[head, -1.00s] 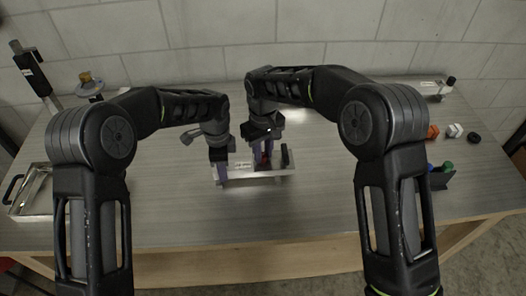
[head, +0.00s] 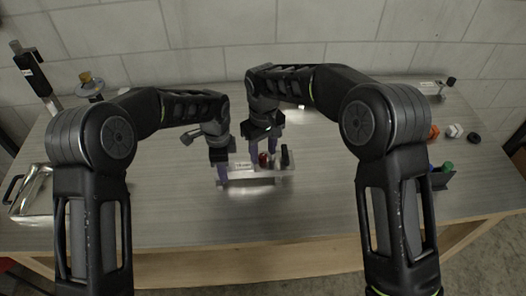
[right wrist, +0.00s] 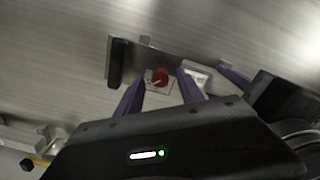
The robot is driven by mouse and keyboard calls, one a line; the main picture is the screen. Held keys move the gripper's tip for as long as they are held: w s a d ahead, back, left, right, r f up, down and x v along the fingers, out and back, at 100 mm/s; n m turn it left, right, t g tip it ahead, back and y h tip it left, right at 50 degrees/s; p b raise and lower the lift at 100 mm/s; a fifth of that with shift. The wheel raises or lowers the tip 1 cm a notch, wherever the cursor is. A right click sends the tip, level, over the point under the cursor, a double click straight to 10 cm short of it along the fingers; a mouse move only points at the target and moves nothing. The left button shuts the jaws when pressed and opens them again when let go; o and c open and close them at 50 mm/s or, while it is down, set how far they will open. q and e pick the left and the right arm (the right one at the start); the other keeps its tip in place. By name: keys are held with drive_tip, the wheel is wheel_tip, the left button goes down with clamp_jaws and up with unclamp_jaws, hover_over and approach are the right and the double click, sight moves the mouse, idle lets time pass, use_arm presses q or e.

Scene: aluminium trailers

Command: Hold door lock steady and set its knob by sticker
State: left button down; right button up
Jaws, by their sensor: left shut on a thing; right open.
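The door lock (head: 262,178) is a metal bracket lying on the table in the middle of the head view. It has a red knob (head: 263,159), a black handle (head: 285,156) at its right and a white sticker (head: 242,165) at its left. My left gripper (head: 221,175) is shut on the lock's left end. My right gripper (head: 263,160) is open, its fingers apart on either side of the red knob. The right wrist view shows the knob (right wrist: 160,77) between the right fingertips (right wrist: 160,92), with gaps, and a light mark on its face. The sticker (right wrist: 197,76) is partly hidden there.
A black-topped post (head: 35,70) and a brass-topped piece (head: 90,85) stand at back left. Orange (head: 433,131), white (head: 455,130) and black (head: 474,138) pieces lie right. The table's front is clear.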

sight(263, 156)
wheel_tip(263, 156, up, 11)
drive_tip(key=shift+r, duration=0.2)
idle(0.4)
use_arm(q)
drive_tip(key=c, duration=0.8)
unclamp_jaws()
drive_tip(key=shift+c, duration=0.2)
wheel_tip(263, 156, up, 12)
